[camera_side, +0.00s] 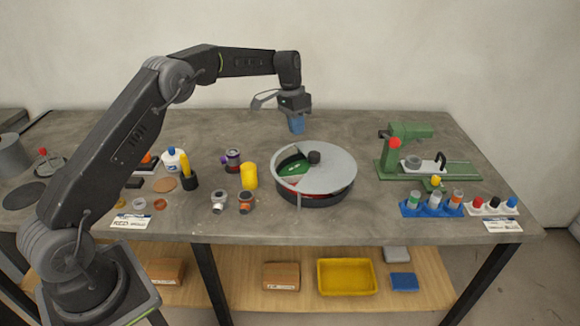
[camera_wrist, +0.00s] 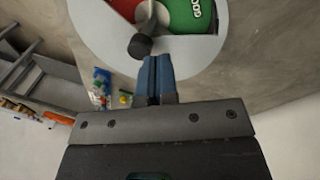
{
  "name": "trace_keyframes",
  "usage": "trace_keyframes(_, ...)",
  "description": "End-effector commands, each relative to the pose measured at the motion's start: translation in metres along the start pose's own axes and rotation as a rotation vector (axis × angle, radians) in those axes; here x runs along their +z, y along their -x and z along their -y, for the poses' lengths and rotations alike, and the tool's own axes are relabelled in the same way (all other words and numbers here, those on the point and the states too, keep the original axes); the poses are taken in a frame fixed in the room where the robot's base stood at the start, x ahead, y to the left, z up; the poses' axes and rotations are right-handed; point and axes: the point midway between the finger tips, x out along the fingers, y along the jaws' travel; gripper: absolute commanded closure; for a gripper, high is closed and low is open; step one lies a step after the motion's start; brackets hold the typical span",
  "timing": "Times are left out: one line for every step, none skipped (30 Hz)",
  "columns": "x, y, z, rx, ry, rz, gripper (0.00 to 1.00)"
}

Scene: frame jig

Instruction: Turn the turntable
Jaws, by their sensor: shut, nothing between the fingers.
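The turntable (camera_side: 338,178) is a round, low drum with a grey lid on the middle of the bench. A cut-out in its lid shows green and white at the left. A black knob (camera_side: 314,157) stands up from the lid. My gripper (camera_side: 297,130) has blue fingers, shut and empty, pointing down above and behind the turntable's far edge. In the wrist view the shut fingertips (camera_wrist: 155,60) appear just beside the black knob (camera_wrist: 139,46). The opening there shows a red section and a green section (camera_wrist: 192,14) with white letters. Whether the fingers touch the turntable is unclear.
A yellow cylinder (camera_side: 249,176) and small fittings (camera_side: 246,202) stand close to the left of the turntable. A green machine (camera_side: 410,145) and a blue rack of bottles (camera_side: 432,208) stand to the right. The bench behind the turntable is mostly clear.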

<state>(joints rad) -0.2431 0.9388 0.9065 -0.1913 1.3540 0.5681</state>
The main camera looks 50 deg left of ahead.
Motion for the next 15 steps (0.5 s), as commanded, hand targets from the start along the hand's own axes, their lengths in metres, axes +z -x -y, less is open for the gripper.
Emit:
trace_keyframes(0.0,-0.003,0.003,0.013,-0.117,0.011,1.0)
trace_keyframes(0.001,-0.004,0.005,0.02,-0.192,0.016,1.0)
trace_keyframes(0.001,-0.005,0.006,0.032,-0.291,0.023,1.0)
trace_keyframes(0.002,-0.006,0.008,0.04,-0.365,0.027,1.0)
trace_keyframes(0.002,-0.007,0.009,0.05,-0.44,0.03,1.0)
trace_keyframes(0.003,-0.009,0.011,0.063,-0.54,0.034,1.0)
trace_keyframes(0.004,-0.009,0.012,0.074,-0.614,0.036,1.0)
trace_keyframes(0.004,-0.01,0.014,0.084,-0.69,0.036,1.0)
trace_keyframes(0.005,-0.012,0.015,0.1,-0.789,0.037,1.0)
trace_keyframes(0.005,-0.013,0.016,0.11,-0.864,0.035,1.0)
trace_keyframes(0.006,-0.014,0.017,0.123,-0.939,0.034,1.0)
trace_keyframes(0.007,-0.015,0.019,0.138,-1.038,0.03,1.0)
trace_keyframes(0.008,-0.016,0.02,0.151,-1.114,0.027,1.0)
trace_keyframes(0.008,-0.017,0.021,0.162,-1.187,0.022,1.0)
trace_keyframes(0.009,-0.018,0.023,0.179,-1.282,0.016,1.0)
